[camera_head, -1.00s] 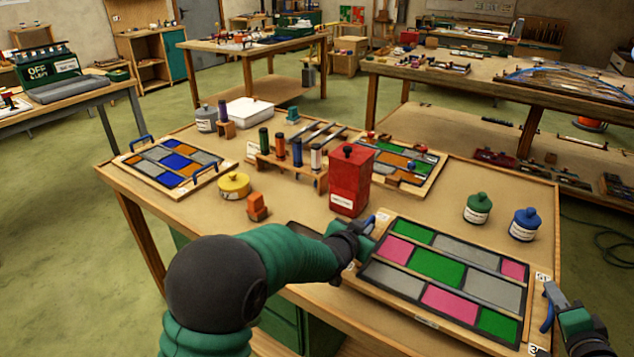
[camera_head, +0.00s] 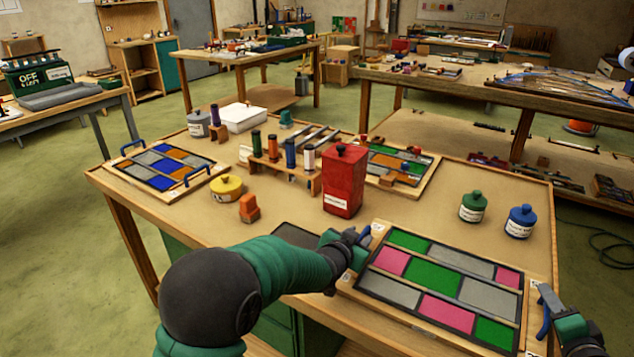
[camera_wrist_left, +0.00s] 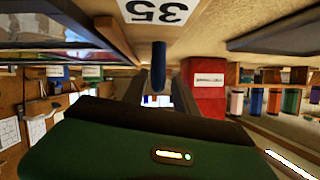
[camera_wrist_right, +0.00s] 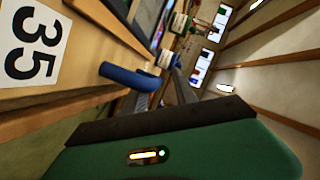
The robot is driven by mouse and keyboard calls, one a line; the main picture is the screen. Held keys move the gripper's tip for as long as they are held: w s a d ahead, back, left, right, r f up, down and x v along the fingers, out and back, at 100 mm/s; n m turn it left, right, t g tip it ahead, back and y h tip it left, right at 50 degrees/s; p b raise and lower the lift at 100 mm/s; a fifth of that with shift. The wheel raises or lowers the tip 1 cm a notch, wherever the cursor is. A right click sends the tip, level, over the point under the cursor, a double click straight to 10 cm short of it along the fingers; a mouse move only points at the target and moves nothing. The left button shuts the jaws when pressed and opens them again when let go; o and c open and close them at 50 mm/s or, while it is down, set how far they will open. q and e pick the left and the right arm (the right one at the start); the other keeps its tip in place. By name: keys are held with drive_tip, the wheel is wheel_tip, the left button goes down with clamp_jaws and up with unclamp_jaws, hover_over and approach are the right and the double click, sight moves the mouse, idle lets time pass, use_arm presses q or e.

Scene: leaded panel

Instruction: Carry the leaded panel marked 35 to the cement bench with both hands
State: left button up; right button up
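The leaded panel marked 35 (camera_head: 432,277), with pink, green and grey panes in a dark frame, lies on its wooden board at the front right of the near bench. A blue handle stands at each side. My left gripper (camera_head: 356,241) is at the left handle. In the left wrist view its fingers stand apart, with the blue handle (camera_wrist_left: 158,66) in line with the gap, below the 35 label (camera_wrist_left: 160,11). My right gripper (camera_head: 550,312) is beside the right handle (camera_head: 544,308). In the right wrist view its fingers look apart near the handle (camera_wrist_right: 131,78); contact is unclear.
A red canister (camera_head: 344,182) stands close behind my left gripper. Green (camera_head: 474,208) and blue (camera_head: 521,223) jars stand behind the panel. A blue-orange panel (camera_head: 165,166) lies at the far left, another (camera_head: 398,164) behind the canister. A bottle rack (camera_head: 285,170) stands mid-bench.

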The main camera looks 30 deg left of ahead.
use_arm(q)
drive_tip(key=v, duration=1.1)
drive_tip(key=shift+s+a+r, duration=0.15)
drive_tip(key=shift+s+r, duration=0.05)
drive_tip(key=shift+s, duration=0.1)
use_arm(e)
drive_tip(key=shift+s, duration=0.1)
use_arm(q)
drive_tip(key=shift+s, duration=0.15)
use_arm(e)
drive_tip(key=shift+s, duration=0.1)
drive_tip(key=v, duration=1.1)
drive_tip(key=shift+s+d+r, duration=0.1)
drive_tip(key=shift+s+r, duration=0.05)
drive_tip(key=shift+s, duration=0.2)
